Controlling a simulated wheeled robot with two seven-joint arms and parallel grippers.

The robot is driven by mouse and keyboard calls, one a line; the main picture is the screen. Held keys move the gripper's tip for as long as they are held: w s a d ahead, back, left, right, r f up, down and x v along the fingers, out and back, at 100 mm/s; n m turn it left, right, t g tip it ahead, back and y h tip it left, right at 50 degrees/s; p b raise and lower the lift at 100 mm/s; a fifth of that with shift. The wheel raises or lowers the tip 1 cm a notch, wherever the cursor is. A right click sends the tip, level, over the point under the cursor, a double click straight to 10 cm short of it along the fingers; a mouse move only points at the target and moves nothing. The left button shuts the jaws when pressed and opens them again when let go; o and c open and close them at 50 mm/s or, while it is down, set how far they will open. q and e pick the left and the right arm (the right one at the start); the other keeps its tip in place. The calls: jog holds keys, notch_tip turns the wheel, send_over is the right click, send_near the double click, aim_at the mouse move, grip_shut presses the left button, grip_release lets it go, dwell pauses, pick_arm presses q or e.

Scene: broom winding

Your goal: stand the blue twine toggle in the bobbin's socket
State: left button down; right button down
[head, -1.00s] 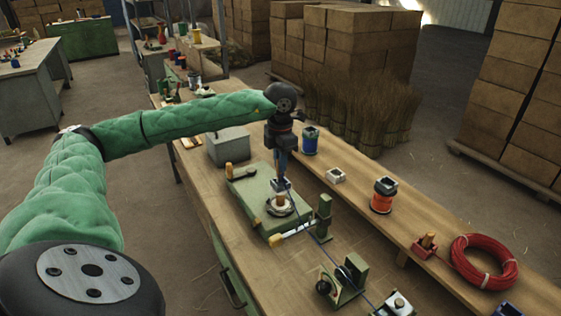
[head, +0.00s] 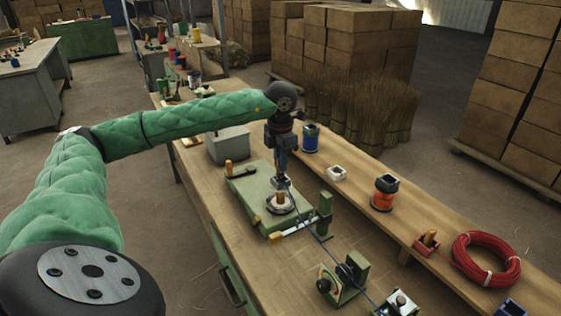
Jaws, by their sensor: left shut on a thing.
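My left gripper (head: 281,176) points straight down and is shut over the bobbin (head: 281,204), which stands on the green winding fixture (head: 252,196). A small pale square collar, the socket (head: 281,185), shows on top of the bobbin, right under the fingertips. The blue toggle is between the fingers and almost wholly hidden. I cannot tell whether its lower end is inside the socket. The blue twine (head: 308,222) runs from the fingertips down to the right, past the green post. My right gripper is not in view.
A green bracket (head: 345,276) with a dark wheel stands nearer on the bench.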

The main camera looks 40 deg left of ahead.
aim_at(281, 175)
pick_arm(q)
jog(key=shift+f+b, duration=1.45)
jog(key=shift+f, duration=0.2)
jog(key=c, duration=1.3)
grip_release()
jog(key=shift+c, duration=0.2)
jog(key=shift+r, duration=0.1)
notch_tip(281, 175, up, 6)
jog(key=shift+r+b, duration=0.1)
jog(key=shift+b, duration=0.55)
jog(key=shift+r, duration=0.75)
